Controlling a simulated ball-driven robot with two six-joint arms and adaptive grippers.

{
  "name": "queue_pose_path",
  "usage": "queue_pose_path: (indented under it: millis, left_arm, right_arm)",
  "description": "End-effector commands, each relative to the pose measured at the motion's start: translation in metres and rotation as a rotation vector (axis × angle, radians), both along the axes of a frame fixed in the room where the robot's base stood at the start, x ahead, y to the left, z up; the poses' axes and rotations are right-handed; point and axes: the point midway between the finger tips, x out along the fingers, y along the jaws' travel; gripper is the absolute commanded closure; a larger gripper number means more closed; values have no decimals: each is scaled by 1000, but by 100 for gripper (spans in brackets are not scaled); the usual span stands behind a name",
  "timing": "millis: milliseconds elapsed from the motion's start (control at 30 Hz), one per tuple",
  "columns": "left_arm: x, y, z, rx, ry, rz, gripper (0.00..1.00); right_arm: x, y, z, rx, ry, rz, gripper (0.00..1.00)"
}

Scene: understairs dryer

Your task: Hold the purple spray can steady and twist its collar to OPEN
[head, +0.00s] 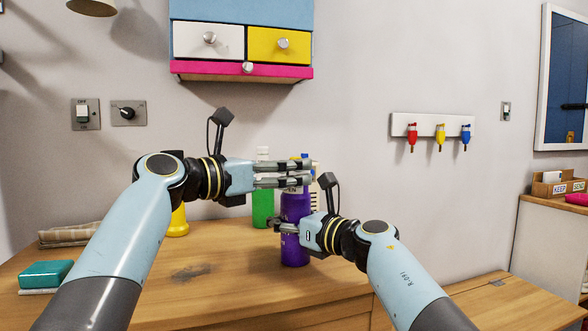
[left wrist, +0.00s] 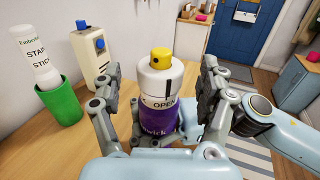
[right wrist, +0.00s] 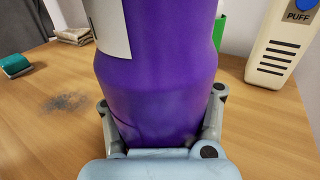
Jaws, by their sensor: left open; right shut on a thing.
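The purple spray can (head: 295,230) stands upright on the wooden worktop. My right gripper (head: 284,228) is shut on its lower body; the purple body fills the right wrist view (right wrist: 155,75). My left gripper (head: 310,173) is open at the height of the can's top. In the left wrist view the white collar (left wrist: 158,84) stands between its spread fingers, under a yellow nozzle (left wrist: 161,58). A dark vertical mark shows on the collar, and the word OPEN is readable on the band below, near that mark. Exact alignment is hard to tell. The left fingers hide the collar in the head view.
A green cup (left wrist: 62,104) holding a white bottle and a cream box marked PUFF (right wrist: 285,45) stand close behind the can. A yellow object (head: 178,222), folded cloth (head: 68,234) and teal block (head: 46,274) are to the left. The front worktop is mostly clear, with a dark smudge.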

Motion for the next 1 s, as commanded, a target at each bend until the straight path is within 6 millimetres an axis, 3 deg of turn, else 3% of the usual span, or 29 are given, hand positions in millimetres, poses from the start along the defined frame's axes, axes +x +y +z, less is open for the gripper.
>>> queue_pose_path:
  millis: [300, 767, 800, 1000]
  left_arm:
    - [-28, 35, -1, 2, 1, 3, 24]
    - [-32, 39, -1, 1, 2, 2, 24]
    - [-32, 39, -1, 1, 2, 2, 24]
    - [-32, 39, -1, 2, 1, 2, 24]
  right_arm:
    - [0, 0, 0, 1, 1, 0, 100]
    - [0, 0, 0, 1, 1, 0, 100]
    - [0, 0, 0, 1, 1, 0, 83]
    - [0, 0, 0, 1, 1, 0, 57]
